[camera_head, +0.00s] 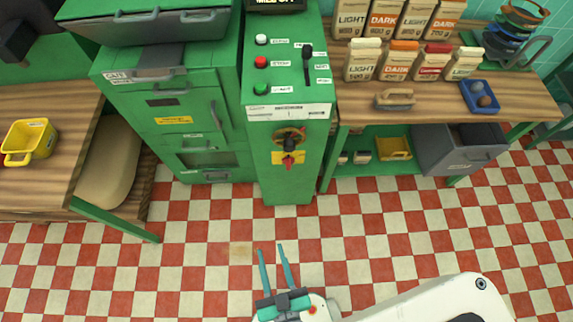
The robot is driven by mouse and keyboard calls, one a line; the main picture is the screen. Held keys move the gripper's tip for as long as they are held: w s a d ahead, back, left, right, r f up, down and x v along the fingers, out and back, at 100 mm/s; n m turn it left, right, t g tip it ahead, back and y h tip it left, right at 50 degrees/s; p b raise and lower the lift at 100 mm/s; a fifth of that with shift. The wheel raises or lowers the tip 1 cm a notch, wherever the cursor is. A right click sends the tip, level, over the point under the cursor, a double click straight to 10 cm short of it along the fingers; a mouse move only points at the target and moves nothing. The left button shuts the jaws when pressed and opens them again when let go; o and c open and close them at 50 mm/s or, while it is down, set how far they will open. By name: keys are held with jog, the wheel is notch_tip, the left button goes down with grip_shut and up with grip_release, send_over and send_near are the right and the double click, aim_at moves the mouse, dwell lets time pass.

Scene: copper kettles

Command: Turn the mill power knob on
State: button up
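The green mill control cabinet (289,170) stands at the top middle of the head view. On its front is a red knob (288,162) on a yellow plate, below a dark round control with a brown ring (289,140). The cabinet's sloped top carries a white button (261,40), a red button (260,62), a green button (260,89) and a black lever (307,52). My gripper (271,247) is over the floor in front of the cabinet. Its two fingers are apart with nothing between them, and it does not touch the cabinet.
A green machine with drawers (190,115) stands left of the cabinet. A wooden table with a yellow bin (30,141) is at far left. A right wooden bench (440,103) holds several bags, a wooden-handled tool (395,99) and a blue tray (480,110). The checkered floor (190,240) in front is clear.

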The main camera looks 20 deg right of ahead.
jog(key=w+d+f+m+h, duration=0.15)
jog(key=w+d+f, duration=0.35)
jog(key=w+f, duration=0.55)
jog(key=m+t+h, duration=0.1)
jog(key=t+h, duration=0.1)
jog(key=h, duration=0.1)
send_near(289, 168)
jog(key=x, duration=0.9)
jog(key=shift+r, duration=0.15)
grip_shut()
